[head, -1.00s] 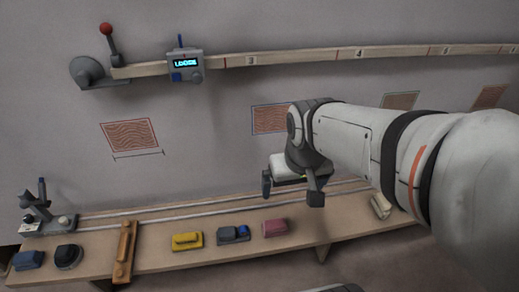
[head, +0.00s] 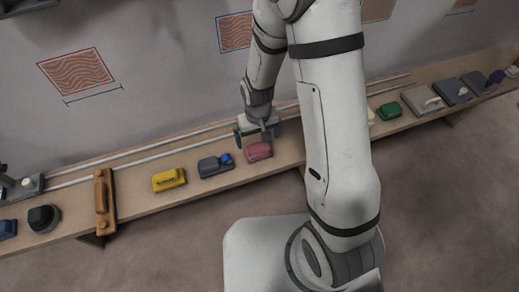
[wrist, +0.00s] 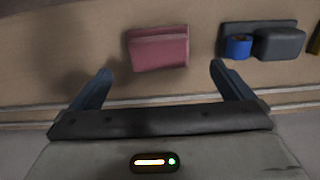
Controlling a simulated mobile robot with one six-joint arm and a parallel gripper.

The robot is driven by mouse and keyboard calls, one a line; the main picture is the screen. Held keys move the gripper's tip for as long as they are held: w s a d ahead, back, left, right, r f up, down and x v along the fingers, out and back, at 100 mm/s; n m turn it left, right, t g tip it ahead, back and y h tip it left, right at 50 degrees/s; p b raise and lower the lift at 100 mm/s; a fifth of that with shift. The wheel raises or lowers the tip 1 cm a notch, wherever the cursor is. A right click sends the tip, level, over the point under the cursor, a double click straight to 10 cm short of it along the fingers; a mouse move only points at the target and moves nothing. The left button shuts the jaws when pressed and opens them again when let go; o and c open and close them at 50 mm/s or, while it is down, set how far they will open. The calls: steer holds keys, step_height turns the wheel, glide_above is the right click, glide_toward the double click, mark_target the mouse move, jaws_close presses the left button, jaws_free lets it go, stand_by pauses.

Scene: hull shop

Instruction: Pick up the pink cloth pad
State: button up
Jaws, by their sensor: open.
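The pink cloth pad (head: 259,152) lies on the wooden bench, a small block with a lighter folded-looking edge. In the wrist view the pink pad (wrist: 158,48) sits ahead of the fingertips, between their lines and a little left of centre. My gripper (head: 258,131) is open and empty above the bench, close to the pad on its wall side. The open fingers also show in the wrist view (wrist: 160,72), apart from the pad.
A grey block with a blue cylinder (head: 216,165) and a yellow block (head: 169,180) lie left of the pad. A wooden tool (head: 104,201) lies across the bench (head: 134,197). A green block (head: 390,111) and grey tools lie to the right. Pale rails run along the wall side.

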mark_target(258, 147)
step_height(258, 147, down, 7)
steer(key=shift+f+b, duration=0.1)
steer(key=shift+b, duration=0.2)
steer(key=shift+c, duration=0.6)
steer(key=c, duration=0.9)
step_height(258, 147, up, 10)
steer(key=shift+s+r+p, duration=0.1)
steer(key=shift+p, duration=0.45)
